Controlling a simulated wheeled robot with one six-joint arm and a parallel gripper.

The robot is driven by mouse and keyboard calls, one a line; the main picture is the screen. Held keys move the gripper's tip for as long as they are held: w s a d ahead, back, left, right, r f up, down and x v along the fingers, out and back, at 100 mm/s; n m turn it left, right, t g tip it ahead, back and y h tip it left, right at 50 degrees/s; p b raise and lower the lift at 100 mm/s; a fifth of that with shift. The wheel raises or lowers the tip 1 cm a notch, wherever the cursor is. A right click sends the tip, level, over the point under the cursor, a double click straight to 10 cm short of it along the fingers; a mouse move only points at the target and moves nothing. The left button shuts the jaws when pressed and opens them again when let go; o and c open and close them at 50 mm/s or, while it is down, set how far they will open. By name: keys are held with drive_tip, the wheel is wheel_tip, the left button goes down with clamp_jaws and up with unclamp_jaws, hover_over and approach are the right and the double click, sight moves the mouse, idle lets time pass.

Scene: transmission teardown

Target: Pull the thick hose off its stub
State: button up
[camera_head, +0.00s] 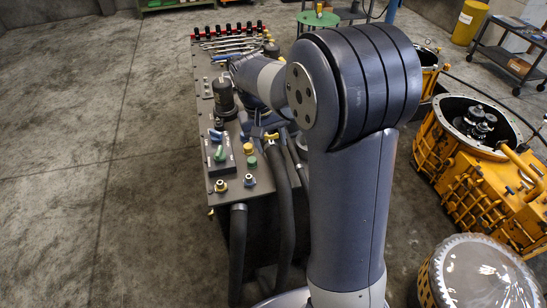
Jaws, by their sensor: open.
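A thick dark hose (281,190) runs from a yellow-collared end (270,138) on the right side of the bench and bends down past its front edge. A second thick dark hose (238,250) hangs from the bench's front edge. I cannot tell which of them the task means. My gripper (267,128) is small and partly hidden behind my own arm. It appears just above the yellow-collared end, with its jaws open. I cannot tell whether it touches the hose. The stub is not clearly visible.
The narrow dark bench (237,190) carries a black cylinder (223,96), coloured knobs and caps (219,153), and wrenches (232,44) at the far end. The concrete floor at left is clear.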

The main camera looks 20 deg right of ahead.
sight(277, 162)
drive_tip(key=f, duration=0.3)
drive_tip(key=d+f, duration=0.1)
drive_tip(key=f, duration=0.2)
drive_tip(key=d+f, duration=0.1)
drive_tip(key=f, duration=0.2)
drive_tip(key=shift+f+p, duration=0.25)
drive_tip(key=shift+p, duration=0.05)
clamp_jaws()
